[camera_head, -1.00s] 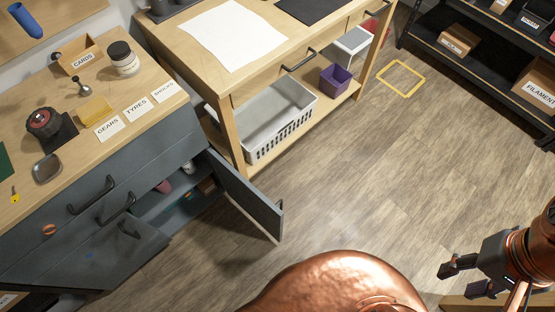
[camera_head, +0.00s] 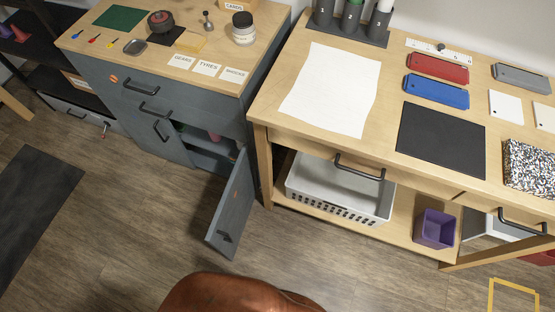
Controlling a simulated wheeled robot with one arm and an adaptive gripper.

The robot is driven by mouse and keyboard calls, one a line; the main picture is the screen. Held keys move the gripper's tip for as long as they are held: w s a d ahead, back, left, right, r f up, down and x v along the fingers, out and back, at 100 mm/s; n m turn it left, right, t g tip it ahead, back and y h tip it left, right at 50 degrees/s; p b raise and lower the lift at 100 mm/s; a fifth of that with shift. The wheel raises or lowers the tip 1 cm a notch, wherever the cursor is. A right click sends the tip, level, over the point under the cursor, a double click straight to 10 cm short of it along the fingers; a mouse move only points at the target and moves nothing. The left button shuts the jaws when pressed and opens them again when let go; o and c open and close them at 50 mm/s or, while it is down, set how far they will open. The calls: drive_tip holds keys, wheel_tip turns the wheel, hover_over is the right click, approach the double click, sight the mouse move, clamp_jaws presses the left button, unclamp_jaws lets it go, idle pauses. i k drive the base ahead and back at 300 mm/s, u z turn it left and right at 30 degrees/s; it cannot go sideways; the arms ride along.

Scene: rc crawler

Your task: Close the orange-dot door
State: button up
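The grey-blue cabinet (camera_head: 110,100) stands at the upper left under a wooden top. Its right-hand door (camera_head: 232,205) stands wide open, swung out toward me from the cabinet's right side. The left-hand door (camera_head: 165,141) looks shut or nearly shut; I cannot tell which. Shelves with a pinkish item (camera_head: 214,137) show in the opening. My gripper is out of view.
A wooden workbench (camera_head: 262,105) stands just right of the open door, with a white basket (camera_head: 340,190) and a purple bin (camera_head: 434,228) on its lower shelf. Floor is clear before the cabinet, with a dark mat (camera_head: 38,205) at left.

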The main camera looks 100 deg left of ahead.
sight(224, 234)
drive_tip(key=i, duration=0.3)
drive_tip(key=u, duration=4.2)
drive_tip(key=i, duration=0.5)
drive_tip(key=u, duration=0.05)
drive_tip(key=k, duration=1)
drive_tip(key=u, duration=1.7)
drive_tip(key=i, duration=0.7)
drive_tip(key=z, duration=0.8)
